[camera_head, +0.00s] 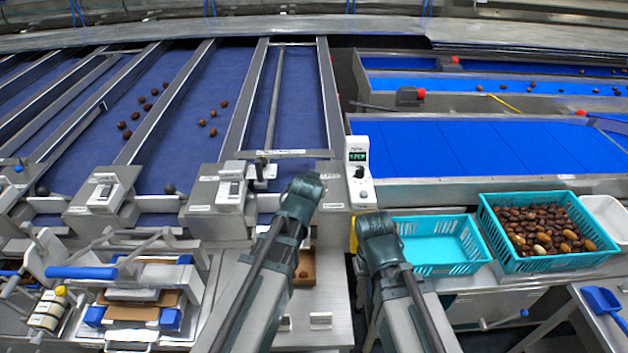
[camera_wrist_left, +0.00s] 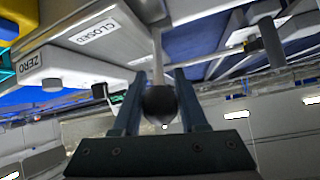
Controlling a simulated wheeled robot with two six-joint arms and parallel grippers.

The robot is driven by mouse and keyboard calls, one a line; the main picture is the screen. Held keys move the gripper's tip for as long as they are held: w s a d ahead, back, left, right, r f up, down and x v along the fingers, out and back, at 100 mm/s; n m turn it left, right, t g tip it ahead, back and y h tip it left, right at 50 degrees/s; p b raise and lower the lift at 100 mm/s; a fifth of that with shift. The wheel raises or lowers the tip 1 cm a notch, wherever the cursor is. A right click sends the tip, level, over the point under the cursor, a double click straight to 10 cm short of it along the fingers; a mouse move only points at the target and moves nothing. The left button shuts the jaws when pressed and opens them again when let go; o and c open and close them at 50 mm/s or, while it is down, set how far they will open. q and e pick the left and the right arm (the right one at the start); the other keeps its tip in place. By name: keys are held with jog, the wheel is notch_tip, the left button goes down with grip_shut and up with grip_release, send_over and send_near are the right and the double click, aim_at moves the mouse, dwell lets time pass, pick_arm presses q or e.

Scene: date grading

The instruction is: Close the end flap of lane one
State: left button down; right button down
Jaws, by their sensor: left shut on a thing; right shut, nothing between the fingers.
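My left gripper (camera_wrist_left: 160,100) is shut on a black ball knob (camera_wrist_left: 160,104) on a thin metal rod in the left wrist view. The rod runs up beside a grey housing (camera_wrist_left: 100,30) labelled CLOSED. In the head view my left arm covers this knob and the gripper's fingertips, at the front of the rightmost dark blue lane (camera_head: 300,95). The end flap itself cannot be made out clearly. My right gripper (camera_head: 376,222) is shut and empty, below the white control box (camera_head: 361,172) with its green display. This box shows its ZERO label in the left wrist view (camera_wrist_left: 50,82).
To the right stand an empty turquoise crate (camera_head: 437,268) and one full of dates (camera_head: 517,266). Other lanes at left carry loose dates and have black ball knobs (camera_head: 169,189) at their ends. A blue-handled press (camera_head: 80,272) stands front left.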

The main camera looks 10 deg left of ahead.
pick_arm(q)
jog(key=shift+s, duration=0.3)
pick_arm(e)
jog(key=shift+f, duration=0.1)
pick_arm(q)
jog(key=c, duration=0.8)
grip_release()
jog(key=shift+d, duration=0.1)
jog(key=o, duration=0.3)
jog(key=shift+s, duration=0.15)
jog(key=shift+o, duration=0.2)
jog(key=shift+r, duration=0.1)
pick_arm(e)
jog(key=shift+s, duration=0.1)
